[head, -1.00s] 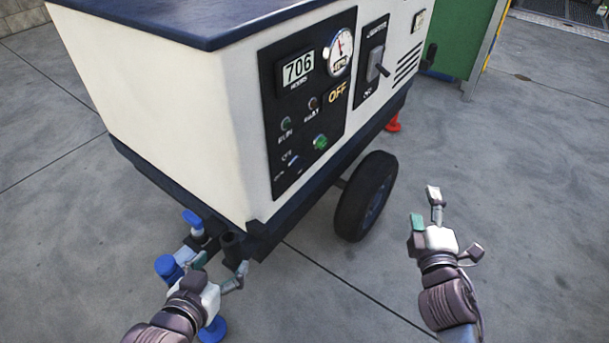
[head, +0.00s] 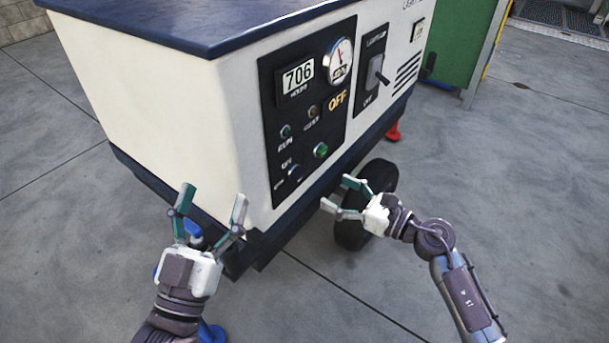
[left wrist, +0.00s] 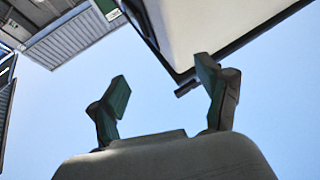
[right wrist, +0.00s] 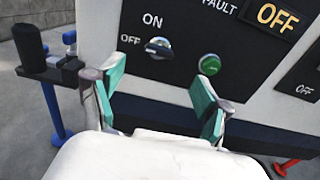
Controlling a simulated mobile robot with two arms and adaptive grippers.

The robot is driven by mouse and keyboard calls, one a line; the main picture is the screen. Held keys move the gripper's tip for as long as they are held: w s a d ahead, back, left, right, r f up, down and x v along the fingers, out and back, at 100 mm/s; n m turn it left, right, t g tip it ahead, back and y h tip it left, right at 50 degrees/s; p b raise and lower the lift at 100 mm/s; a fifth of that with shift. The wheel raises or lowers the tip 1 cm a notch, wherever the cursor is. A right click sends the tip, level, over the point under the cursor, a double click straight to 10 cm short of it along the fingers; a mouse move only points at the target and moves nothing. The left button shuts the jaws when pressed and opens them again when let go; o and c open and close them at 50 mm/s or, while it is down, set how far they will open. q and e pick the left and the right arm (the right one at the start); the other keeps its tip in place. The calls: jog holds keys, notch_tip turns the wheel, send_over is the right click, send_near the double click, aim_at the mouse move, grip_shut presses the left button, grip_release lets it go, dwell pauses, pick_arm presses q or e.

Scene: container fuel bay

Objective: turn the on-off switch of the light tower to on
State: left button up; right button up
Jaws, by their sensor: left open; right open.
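The light tower is a white box with a dark blue top (head: 150,100) and a black control panel on its side. The on-off switch (head: 293,171) is a small rotary knob low on that panel. In the right wrist view the switch (right wrist: 158,48) has ON above it and OFF to its left, and its handle appears to point towards OFF. My right gripper (head: 336,194) is open and empty, apart from the panel, with the switch framed between its fingers in its wrist view. My left gripper (head: 212,205) is open and empty, raised near the tower's front corner.
A green button (head: 320,150) sits right of the switch. The sign above reads OFF (head: 338,101). A lever switch (head: 380,77) is further right. A wheel (head: 380,180) and a blue-footed jack stand below. A green cabinet (head: 462,40) is behind. The right-hand floor is clear.

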aim_at(303, 175)
jog(key=b+x, duration=0.1)
jog(key=x, duration=0.7)
pick_arm(q)
jog(key=shift+s+a+r+t+h, duration=0.1)
jog(key=shift+s+r+t+h, duration=0.25)
jog(key=shift+s+r+t, duration=0.65)
jog(key=shift+s+a+r+t+h, duration=0.1)
jog(key=shift+s+r+t+h, duration=0.25)
jog(key=shift+s+r+t, duration=0.6)
pick_arm(e)
jog(key=shift+w+a, duration=0.4)
jog(key=shift+a, duration=0.15)
pick_arm(q)
jog(key=shift+w+r, duration=0.15)
jog(key=shift+w, duration=0.1)
pick_arm(e)
jog(key=c, duration=1.2)
